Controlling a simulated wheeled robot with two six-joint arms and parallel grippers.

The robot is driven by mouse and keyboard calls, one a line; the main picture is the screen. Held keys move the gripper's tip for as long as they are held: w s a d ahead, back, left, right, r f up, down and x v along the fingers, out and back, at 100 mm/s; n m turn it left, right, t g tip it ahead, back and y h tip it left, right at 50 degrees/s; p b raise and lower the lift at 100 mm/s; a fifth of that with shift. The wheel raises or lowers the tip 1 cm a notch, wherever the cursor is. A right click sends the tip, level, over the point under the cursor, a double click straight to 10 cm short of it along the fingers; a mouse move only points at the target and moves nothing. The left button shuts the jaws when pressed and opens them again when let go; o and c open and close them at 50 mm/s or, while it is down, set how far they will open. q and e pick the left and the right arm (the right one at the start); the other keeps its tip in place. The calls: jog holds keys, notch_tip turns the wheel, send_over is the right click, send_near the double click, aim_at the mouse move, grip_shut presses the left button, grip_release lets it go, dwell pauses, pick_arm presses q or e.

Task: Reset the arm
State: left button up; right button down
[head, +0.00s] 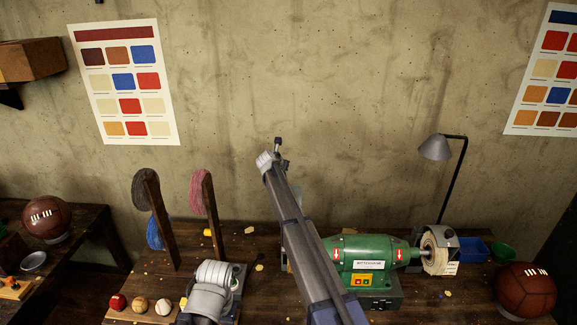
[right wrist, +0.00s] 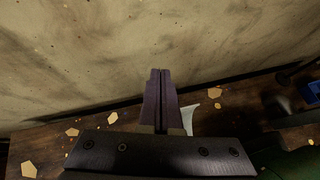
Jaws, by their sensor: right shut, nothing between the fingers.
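My right arm (head: 297,230) rises from the bottom edge of the head view, slants up to the left over the workbench and ends in front of the wall. Its fingers cannot be made out there. In the right wrist view my right gripper (right wrist: 160,72) is shut and empty. Its two dark fingers lie together and point toward the wall, above the back edge of the bench. My left gripper does not show in the head view.
A green machine (head: 362,262) stands just right of my arm, with a desk lamp (head: 435,148) behind. A brown ball (head: 526,290) sits at right, another ball (head: 46,217) at left. Upright thread holders (head: 160,220) stand left of the arm. The space before the upper wall is clear.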

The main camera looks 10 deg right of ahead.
jog(key=s+a+f+m+g+y, duration=0.25)
jog(key=s+m, duration=0.75)
jog(key=s, duration=0.8)
jog(key=s+a+f+m+g+y, duration=0.1)
jog(key=s+a+f+m+g, duration=0.2)
jog(key=s+m, duration=1)
jog(key=s+a+f+m+g+y, duration=0.15)
jog(key=s+m+g, duration=0.35)
jog(key=s, duration=1.7)
pick_arm(q)
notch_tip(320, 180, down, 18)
jog(key=b, duration=1.9)
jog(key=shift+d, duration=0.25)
pick_arm(e)
jog(key=s+a+f+n, duration=0.1)
jog(key=s+a+f, duration=0.1)
jog(key=f, duration=0.5)
jog(key=s+a+f+n, duration=0.1)
jog(key=s+a+f, duration=0.1)
jog(key=a+f, duration=0.3)
jog(key=s+a+f, duration=0.1)
jog(key=a+f, duration=0.2)
jog(key=f, duration=0.5)
jog(key=shift+s+a+f+n, duration=0.35)
jog(key=shift+s+f+n, duration=0.05)
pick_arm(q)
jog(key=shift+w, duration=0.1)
pick_arm(e)
jog(key=shift+t, duration=0.25)
